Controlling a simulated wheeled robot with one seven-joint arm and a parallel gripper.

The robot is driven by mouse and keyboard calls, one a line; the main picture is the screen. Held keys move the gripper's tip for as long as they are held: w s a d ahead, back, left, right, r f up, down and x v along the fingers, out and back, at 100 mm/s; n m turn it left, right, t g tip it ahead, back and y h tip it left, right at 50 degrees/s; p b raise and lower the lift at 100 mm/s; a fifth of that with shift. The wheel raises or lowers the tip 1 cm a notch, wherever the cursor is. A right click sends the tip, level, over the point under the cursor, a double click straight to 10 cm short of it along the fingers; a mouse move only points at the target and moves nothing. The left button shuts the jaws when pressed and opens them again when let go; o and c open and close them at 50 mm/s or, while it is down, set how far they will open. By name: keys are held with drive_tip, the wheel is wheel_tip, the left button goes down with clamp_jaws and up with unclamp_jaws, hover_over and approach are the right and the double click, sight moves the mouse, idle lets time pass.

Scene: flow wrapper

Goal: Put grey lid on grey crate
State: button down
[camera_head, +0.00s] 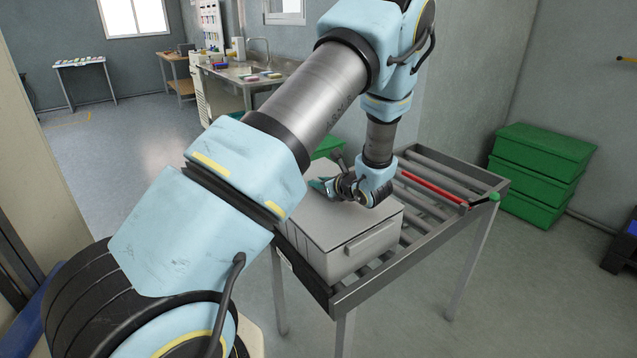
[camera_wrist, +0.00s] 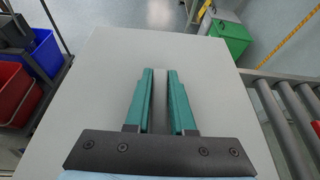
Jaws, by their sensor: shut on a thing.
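The grey crate (camera_head: 362,254) stands on the roller table, with a handle on its front side. The flat grey lid (camera_head: 325,218) lies level over the crate's top, its edges roughly in line with the walls; I cannot tell whether it is fully seated. In the wrist view the lid (camera_wrist: 105,85) fills most of the picture below my gripper. My gripper (camera_head: 322,187) is low over the lid's far left part. In the wrist view the teal fingers of my gripper (camera_wrist: 161,75) are close together around a narrow grey part of the lid, partly hidden by them.
The roller table (camera_head: 345,301) has bare rollers to the right, with a red bar (camera_head: 432,187) along it. Green crates (camera_head: 540,172) are stacked by the right wall. Red and blue bins (camera_wrist: 14,88) show at left in the wrist view, and a green box (camera_wrist: 229,36) beyond.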

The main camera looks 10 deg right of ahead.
drive_tip(key=shift+f, duration=0.1)
idle(0.3)
drive_tip(key=c, duration=0.7)
unclamp_jaws()
drive_tip(key=b+v, duration=0.3)
drive_tip(key=v, duration=0.7)
drive_tip(key=shift+s+d, duration=0.15)
drive_tip(key=shift+s, duration=0.2)
drive_tip(key=a+n+g, duration=0.1)
drive_tip(key=a+n, duration=0.1)
drive_tip(key=a, duration=0.1)
drive_tip(key=s+a+n+g+y, duration=0.1)
drive_tip(key=a+n+g, duration=0.1)
drive_tip(key=a, duration=0.2)
drive_tip(key=s+a+n+g+y, duration=0.1)
drive_tip(key=a+n, duration=0.1)
drive_tip(key=a, duration=0.2)
drive_tip(key=s+a+r+n+g+h, duration=0.1)
drive_tip(key=s+a+n+g+h, duration=0.1)
drive_tip(key=s+a+n, duration=0.2)
drive_tip(key=s+a+r+n+g+h, duration=0.1)
drive_tip(key=s+a+n+g+h, duration=0.1)
drive_tip(key=n, duration=0.9)
drive_tip(key=s+a+r+n+g+h, duration=0.1)
drive_tip(key=s+a+n+g+h, duration=0.1)
drive_tip(key=s+a+n, duration=0.5)
drive_tip(key=shift+s+r+n+g+h, duration=0.3)
drive_tip(key=shift+n+h, duration=0.4)
drive_tip(key=shift+h, duration=0.1)
